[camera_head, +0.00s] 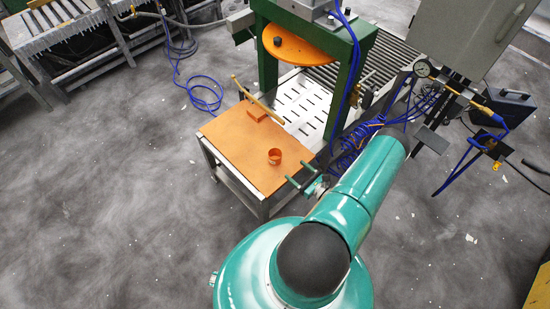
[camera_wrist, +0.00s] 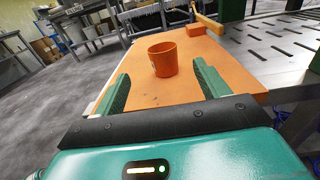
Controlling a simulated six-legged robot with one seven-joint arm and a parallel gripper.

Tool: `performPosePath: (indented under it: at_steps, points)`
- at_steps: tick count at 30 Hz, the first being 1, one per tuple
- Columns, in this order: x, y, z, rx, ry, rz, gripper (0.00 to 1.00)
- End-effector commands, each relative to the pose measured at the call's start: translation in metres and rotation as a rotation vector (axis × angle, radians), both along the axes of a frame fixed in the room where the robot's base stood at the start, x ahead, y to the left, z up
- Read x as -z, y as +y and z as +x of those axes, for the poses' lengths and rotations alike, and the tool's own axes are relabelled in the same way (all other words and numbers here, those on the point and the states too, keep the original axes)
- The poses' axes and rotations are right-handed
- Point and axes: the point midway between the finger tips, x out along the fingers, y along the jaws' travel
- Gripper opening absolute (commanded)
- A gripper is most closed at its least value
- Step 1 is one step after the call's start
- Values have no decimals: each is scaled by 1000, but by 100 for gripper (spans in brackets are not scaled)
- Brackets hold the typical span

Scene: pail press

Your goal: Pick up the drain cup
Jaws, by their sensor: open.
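The drain cup (camera_head: 275,156) is a small orange cup standing upright on the orange top of a small table (camera_head: 238,160), near its right side. In the wrist view the drain cup (camera_wrist: 163,59) stands ahead of my gripper (camera_wrist: 161,84), between the lines of its two green fingers but beyond their tips. My gripper is open and empty, its fingers wide apart over the near part of the orange tabletop (camera_wrist: 150,92). In the head view my gripper (camera_head: 299,169) is at the table's right edge, with the cup just beyond the fingertips. Nothing hides the cup.
A green press frame (camera_head: 343,95) with a round orange plate (camera_head: 299,47) stands behind, over a slotted metal tray (camera_head: 305,110). Blue hoses (camera_head: 365,147) hang near my arm. The tabletop's left side is clear.

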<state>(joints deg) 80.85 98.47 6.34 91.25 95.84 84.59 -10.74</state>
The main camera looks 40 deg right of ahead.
Motion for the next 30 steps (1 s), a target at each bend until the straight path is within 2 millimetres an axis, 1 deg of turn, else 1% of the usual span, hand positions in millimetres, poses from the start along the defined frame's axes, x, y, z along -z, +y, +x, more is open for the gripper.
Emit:
performPosePath:
  at_steps: [2,4,8,12,15,23,30]
  points:
    - [4,0,0,18,-2,8,74]
    - [5,0,6,20,-3,8,74]
    - [4,2,28,17,-4,8,74]
    - [5,3,56,16,-3,6,74]
    - [5,4,72,17,-2,6,74]
    - [6,5,91,17,-2,8,74]
    - [9,7,126,15,-2,6,74]
